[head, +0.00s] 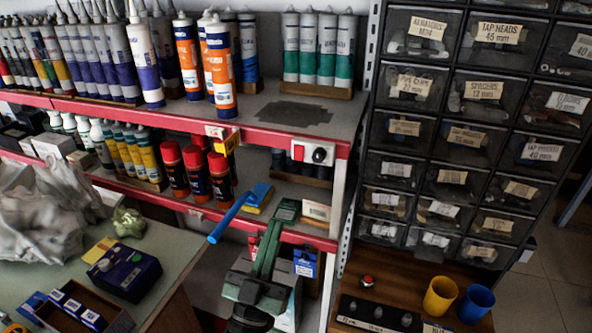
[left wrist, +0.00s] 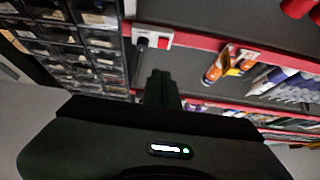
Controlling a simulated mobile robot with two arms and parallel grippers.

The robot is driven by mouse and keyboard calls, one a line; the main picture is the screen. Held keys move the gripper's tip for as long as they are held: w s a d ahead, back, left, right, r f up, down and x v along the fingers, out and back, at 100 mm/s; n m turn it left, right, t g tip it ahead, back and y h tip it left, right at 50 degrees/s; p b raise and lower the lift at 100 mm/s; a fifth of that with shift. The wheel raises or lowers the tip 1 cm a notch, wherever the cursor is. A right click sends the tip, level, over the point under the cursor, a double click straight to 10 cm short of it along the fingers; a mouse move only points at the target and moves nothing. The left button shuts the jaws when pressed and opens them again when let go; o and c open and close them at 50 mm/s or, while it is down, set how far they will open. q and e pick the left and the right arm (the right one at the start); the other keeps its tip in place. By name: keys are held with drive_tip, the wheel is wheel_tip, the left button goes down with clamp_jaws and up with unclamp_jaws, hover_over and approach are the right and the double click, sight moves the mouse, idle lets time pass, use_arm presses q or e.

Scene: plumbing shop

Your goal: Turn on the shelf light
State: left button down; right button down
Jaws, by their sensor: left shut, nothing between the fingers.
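A white switch plate with a red rocker (head: 298,152) is fixed to the red front edge of the upper shelf (head: 260,137). A round black knob or socket (head: 321,155) sits just right of it. In the left wrist view the red rocker (left wrist: 165,40) is beyond the fingertips, with the black part on its left. My left gripper (head: 271,232) is shut and empty, below and in front of the switch, apart from it. Its dark fingers (left wrist: 161,78) point toward the shelf edge in the wrist view. My right gripper is in neither view. I cannot tell whether the light is lit.
A blue-handled tool (head: 230,216) sticks out from the lower shelf left of my gripper. Red-capped spray cans (head: 196,172) stand behind it. A drawer cabinet (head: 470,120) is at the right. The counter (head: 165,262) is at lower left.

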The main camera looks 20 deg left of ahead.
use_arm(q)
drive_tip(key=p, duration=0.3)
approach(298, 154)
wheel_tip(298, 154, up, 4)
drive_tip(key=w, duration=0.3)
drive_tip(key=shift+w+d+f, duration=0.1)
drive_tip(key=shift+w+f, duration=0.05)
drive_tip(key=shift+w, duration=0.25)
drive_tip(key=shift+w+f, duration=0.15)
drive_tip(key=shift+w, duration=0.3)
